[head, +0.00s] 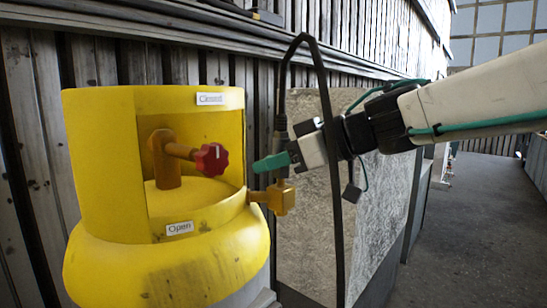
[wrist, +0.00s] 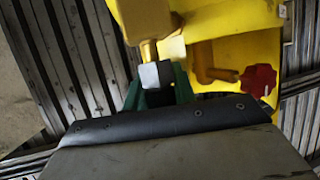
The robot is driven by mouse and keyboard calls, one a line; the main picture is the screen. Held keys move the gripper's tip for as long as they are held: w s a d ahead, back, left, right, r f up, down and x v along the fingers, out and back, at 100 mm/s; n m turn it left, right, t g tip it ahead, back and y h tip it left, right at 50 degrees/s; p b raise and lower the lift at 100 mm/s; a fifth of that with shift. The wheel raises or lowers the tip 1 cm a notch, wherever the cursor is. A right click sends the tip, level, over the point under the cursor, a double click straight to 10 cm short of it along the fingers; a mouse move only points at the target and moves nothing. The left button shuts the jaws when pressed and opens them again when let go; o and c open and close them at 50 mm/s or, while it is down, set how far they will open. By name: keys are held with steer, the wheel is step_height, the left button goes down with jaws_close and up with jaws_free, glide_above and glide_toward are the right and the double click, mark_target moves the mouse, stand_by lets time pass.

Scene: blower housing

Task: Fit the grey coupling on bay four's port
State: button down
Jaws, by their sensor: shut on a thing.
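My gripper (head: 272,163) has green fingers that also show in the wrist view (wrist: 158,95). They are shut on a light grey block (wrist: 153,76), which I take to be the grey coupling. In the head view the fingers mostly hide it. A dark hose end (head: 281,140) stands just above the fingers. A brass-yellow side fitting (head: 284,198) on the yellow cylinder (head: 165,265) sits just below the fingertips. I cannot tell whether the coupling touches it. No bay number is readable.
A red knob (head: 211,160) on a valve stem is inside the cylinder's collar, left of my gripper. Labels read "Closed" (head: 210,99) and "Open" (head: 179,228). A black hose (head: 333,200) loops over and hangs before a grey panel (head: 300,240). Open floor (head: 450,240) lies at right.

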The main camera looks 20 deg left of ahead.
steer(key=shift+f, duration=0.85)
steer(key=c, duration=1.1)
jaws_free()
steer(key=shift+o, duration=0.2)
steer(key=w+v, duration=0.1)
steer(key=v, duration=0.6)
steer(key=shift+s+d+r, duration=0.2)
steer(key=shift+s+d, duration=0.2)
steer(key=shift+s, duration=0.15)
